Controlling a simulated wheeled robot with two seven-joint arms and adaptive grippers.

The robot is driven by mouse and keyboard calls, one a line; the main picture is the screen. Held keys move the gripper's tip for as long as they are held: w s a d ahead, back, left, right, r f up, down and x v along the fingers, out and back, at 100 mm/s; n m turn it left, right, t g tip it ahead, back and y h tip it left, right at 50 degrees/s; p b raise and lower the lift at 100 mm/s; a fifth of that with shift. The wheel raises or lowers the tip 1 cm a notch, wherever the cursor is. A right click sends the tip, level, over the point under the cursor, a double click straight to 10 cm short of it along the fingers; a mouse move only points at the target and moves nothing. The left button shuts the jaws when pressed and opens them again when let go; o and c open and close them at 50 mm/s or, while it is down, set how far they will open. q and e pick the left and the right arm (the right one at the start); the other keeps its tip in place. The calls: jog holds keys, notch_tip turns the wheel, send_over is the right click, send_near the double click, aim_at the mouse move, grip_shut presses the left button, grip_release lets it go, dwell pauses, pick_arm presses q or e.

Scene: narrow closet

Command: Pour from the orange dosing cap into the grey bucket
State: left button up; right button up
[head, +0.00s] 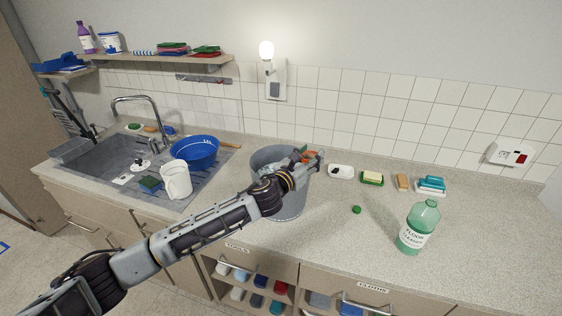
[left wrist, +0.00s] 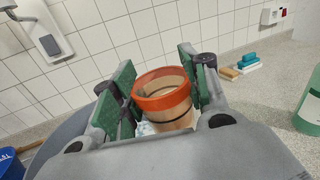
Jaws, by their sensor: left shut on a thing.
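My left gripper (head: 312,161) is shut on the orange dosing cap (left wrist: 163,91), which sits between the green finger pads in the left wrist view. The cap's orange rim faces the camera, and its inside looks pale brown with a darker line. In the head view only a bit of the orange cap (head: 311,155) shows behind the fingers. The grey bucket (head: 292,207) stands on the counter below and behind the gripper, its front partly hidden by my arm. Something pale shows inside the bucket. The cap is above the bucket's right side. My right gripper is not in view.
A green floor cleaner bottle (head: 417,228) stands at the right, with a small green cap (head: 356,209) nearby. Soap dishes and sponges line the wall. A white jug (head: 176,180) and blue bowl (head: 195,150) stand by the sink at left.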

pick_arm(q)
jog(key=shift+s+d+m, duration=0.15)
jog(key=shift+s+m, duration=0.05)
jog(key=shift+m, duration=0.1)
jog(key=shift+f, duration=0.1)
dwell(0.8)
